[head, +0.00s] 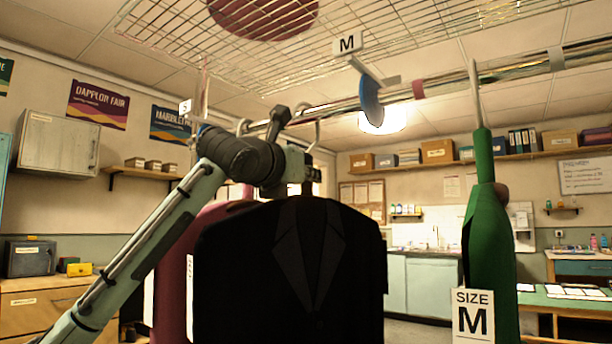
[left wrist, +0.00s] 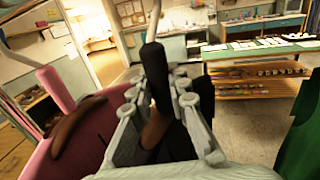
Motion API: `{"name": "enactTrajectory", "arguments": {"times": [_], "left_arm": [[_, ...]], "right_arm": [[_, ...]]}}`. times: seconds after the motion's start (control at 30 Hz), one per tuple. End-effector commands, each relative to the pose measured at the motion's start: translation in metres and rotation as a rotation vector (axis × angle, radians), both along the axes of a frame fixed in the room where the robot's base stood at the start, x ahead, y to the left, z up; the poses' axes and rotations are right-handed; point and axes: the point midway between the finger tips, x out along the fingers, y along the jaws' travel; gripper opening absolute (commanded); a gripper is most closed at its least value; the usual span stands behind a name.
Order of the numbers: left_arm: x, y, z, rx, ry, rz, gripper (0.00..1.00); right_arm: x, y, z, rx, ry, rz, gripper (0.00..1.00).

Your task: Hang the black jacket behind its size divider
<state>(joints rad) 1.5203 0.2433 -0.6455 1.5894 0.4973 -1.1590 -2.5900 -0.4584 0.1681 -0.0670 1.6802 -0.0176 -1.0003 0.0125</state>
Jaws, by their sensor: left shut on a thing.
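The black jacket (head: 290,265) hangs upright in the middle of the head view. My left gripper (head: 308,175) is shut on the dark neck of its hanger, which shows between the fingers in the left wrist view (left wrist: 157,75). A pale hook rises from that neck toward the rail (head: 455,82); I cannot tell whether it rests on the rail. The M size divider, a blue disc (head: 371,101) with an M sign (head: 347,44), is on the rail up and right of the jacket. An S sign (head: 186,107) shows at the left. My right gripper is not in view.
A pink garment (head: 178,270) hangs left of the jacket, partly hidden by it; it also shows in the left wrist view (left wrist: 75,135). A green garment (head: 488,240) with a size M tag (head: 472,316) hangs at the right. A gap lies between jacket and green garment.

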Motion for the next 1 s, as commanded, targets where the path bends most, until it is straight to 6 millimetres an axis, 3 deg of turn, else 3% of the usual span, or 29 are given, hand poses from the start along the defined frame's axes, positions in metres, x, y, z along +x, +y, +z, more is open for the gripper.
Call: {"name": "enactTrajectory", "arguments": {"times": [0.1,0.13,0.3,0.5,0.77,1.0], "left_arm": [[-0.0007,0.0003,0.0021,-0.002,-0.004,0.0,0.0],[-0.0006,0.0003,0.0021,-0.002,-0.004,0.0,0.2],[-0.0004,0.0002,0.0014,-0.001,-0.003,0.0,0.4],[-0.0001,0.0001,0.0006,0.0,-0.001,0.0,0.4],[0.0004,-0.0001,-0.0007,0.001,0.002,0.0,0.69],[0.0001,0.0,-0.0001,0.0,0.001,0.0,0.69]], "right_arm": [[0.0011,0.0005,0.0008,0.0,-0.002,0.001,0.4],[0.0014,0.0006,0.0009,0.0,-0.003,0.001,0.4],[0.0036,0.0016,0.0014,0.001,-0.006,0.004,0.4],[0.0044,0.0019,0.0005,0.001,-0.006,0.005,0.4],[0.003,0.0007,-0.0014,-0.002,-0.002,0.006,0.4],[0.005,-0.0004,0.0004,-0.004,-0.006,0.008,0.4]]}}
